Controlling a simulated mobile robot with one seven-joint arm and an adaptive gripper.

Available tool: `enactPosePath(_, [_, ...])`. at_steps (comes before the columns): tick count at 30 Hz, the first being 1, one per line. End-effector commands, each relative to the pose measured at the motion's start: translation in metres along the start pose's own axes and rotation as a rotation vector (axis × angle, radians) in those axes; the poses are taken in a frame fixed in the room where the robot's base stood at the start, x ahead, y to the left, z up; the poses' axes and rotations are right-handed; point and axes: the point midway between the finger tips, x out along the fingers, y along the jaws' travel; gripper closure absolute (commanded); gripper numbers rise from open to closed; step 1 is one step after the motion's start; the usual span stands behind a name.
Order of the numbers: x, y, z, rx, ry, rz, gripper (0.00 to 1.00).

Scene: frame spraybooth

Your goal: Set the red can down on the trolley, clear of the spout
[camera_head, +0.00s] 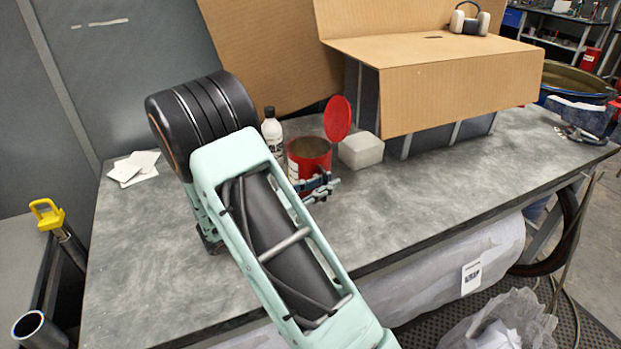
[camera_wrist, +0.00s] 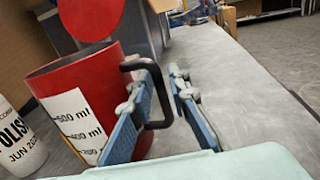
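The red can (camera_head: 309,157) stands on the grey worktable, its round red lid raised behind it. The wrist view shows the can (camera_wrist: 125,65) upright, with a white measuring label and a black handle (camera_wrist: 163,95) on its right side. My gripper (camera_head: 320,187) is at the can's near side. In the wrist view its blue fingers (camera_wrist: 163,75) lie either side of the handle, with a visible gap to the right finger. The can's base is partly hidden by the left finger. I cannot clearly identify the trolley or the spout.
A white bottle (camera_head: 272,133) stands left of the can, a pale block (camera_head: 361,150) right of it. A large cardboard box (camera_head: 460,90) covers the back right. The front tabletop (camera_head: 430,205) is clear.

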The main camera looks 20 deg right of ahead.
Motion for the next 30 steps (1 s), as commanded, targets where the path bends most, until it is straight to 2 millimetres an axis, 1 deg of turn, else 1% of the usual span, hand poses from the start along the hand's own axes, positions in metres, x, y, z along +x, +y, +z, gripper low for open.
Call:
enactPosePath(4, [-0.0003, 0.0001, -0.0002, 0.000, 0.000, 0.000, 0.84])
enactPosePath(8, [-0.0004, 0.0001, -0.0001, 0.000, 0.000, 0.000, 0.98])
enactPosePath(9, [-0.0005, 0.0001, -0.0001, 0.000, 0.000, 0.000, 1.00])
enactPosePath(30, [-0.0004, 0.0006, 0.0027, 0.004, -0.003, 0.000, 1.00])
